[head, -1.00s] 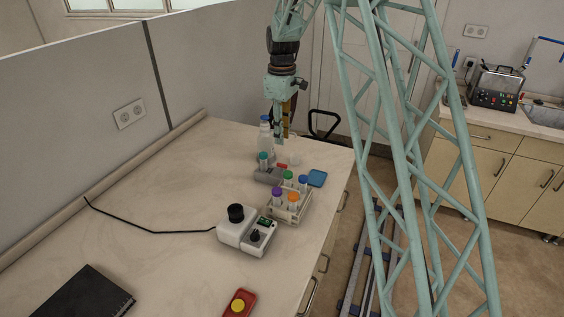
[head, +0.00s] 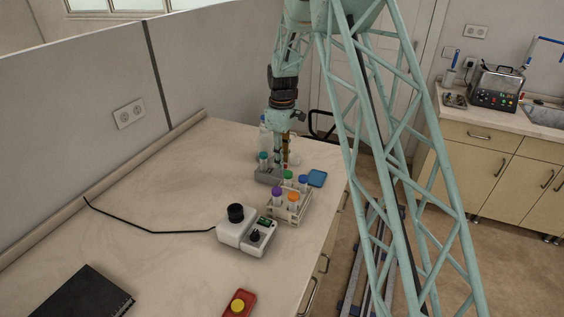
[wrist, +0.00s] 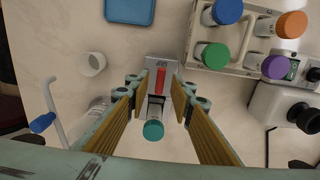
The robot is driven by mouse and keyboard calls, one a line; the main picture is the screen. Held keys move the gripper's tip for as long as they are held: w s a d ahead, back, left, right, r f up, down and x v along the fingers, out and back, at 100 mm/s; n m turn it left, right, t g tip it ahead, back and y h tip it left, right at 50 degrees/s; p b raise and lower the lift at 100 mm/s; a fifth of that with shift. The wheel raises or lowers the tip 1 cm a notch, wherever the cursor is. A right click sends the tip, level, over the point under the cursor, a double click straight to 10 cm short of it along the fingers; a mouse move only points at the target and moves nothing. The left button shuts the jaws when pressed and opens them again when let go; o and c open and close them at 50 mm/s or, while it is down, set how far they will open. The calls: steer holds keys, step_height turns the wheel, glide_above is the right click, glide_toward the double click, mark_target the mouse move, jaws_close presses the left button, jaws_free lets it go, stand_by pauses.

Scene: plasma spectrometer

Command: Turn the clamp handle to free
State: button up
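The clamp is a small grey block (head: 267,176) on the bench in the head view. In the wrist view its red handle (wrist: 160,80) lies along the top of the grey block (wrist: 152,66), pointing up and down the picture. A teal-capped tube (wrist: 153,131) stands at the block's lower end; it also shows in the head view (head: 263,157). My gripper (wrist: 162,98) is open, with one finger on each side of the block and handle and gaps visible on both sides. In the head view my gripper (head: 281,163) points down over the block and largely hides the handle.
A rack (head: 296,208) of capped tubes stands close to the clamp. A blue square dish (head: 317,178) lies to its right. A wash bottle (wrist: 48,119) and a small white cup (wrist: 93,64) are left in the wrist view. A white knobbed device (head: 246,232) stands nearer.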

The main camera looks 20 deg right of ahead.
steer(key=shift+f, duration=0.35)
steer(key=shift+c, duration=0.7)
jaws_close()
